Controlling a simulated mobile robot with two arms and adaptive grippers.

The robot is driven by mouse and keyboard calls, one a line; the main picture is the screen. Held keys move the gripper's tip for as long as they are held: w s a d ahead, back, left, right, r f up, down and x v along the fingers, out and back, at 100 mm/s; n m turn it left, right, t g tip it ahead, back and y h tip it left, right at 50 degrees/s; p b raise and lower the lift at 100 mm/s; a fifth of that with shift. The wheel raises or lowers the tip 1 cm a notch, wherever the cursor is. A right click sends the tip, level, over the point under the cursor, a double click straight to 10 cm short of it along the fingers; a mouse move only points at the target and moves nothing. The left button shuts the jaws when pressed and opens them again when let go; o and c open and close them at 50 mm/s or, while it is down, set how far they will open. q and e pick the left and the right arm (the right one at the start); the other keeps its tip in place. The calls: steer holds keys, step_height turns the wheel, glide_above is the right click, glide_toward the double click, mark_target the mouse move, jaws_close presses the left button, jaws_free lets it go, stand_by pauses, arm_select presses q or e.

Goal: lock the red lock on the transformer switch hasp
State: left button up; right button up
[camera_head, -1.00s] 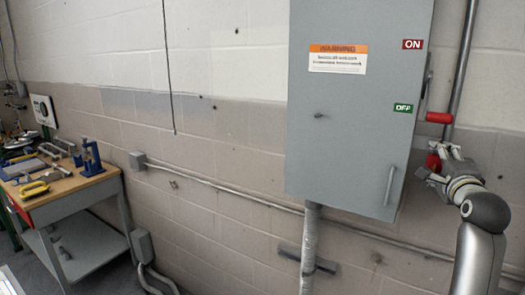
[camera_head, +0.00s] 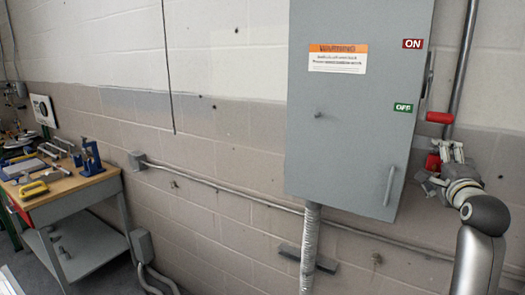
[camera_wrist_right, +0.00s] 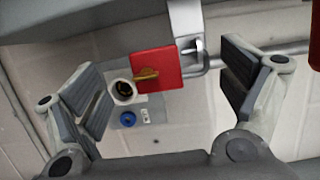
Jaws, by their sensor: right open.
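The red lock (camera_head: 433,162) hangs at the right side of the grey switch box (camera_head: 350,130), below the red switch handle (camera_head: 439,117). In the right wrist view the lock (camera_wrist_right: 166,66) has a brass piece on its face, and its metal shackle (camera_wrist_right: 197,51) is at a grey hasp plate (camera_wrist_right: 184,18). I cannot tell whether the shackle is closed. My right gripper (camera_head: 443,167) is open at the lock. In the wrist view its fingers (camera_wrist_right: 165,82) stand on either side of the lock, with gaps. My left gripper is not in view.
A workbench (camera_head: 75,186) with several tools stands at the left. A conduit (camera_head: 464,55) runs up the wall right of the box, and another pipe (camera_head: 309,250) goes down below it. The wall between bench and box is mostly clear.

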steer(key=p+v, duration=0.1)
steer(key=v, duration=0.6)
steer(key=shift+p, duration=0.4)
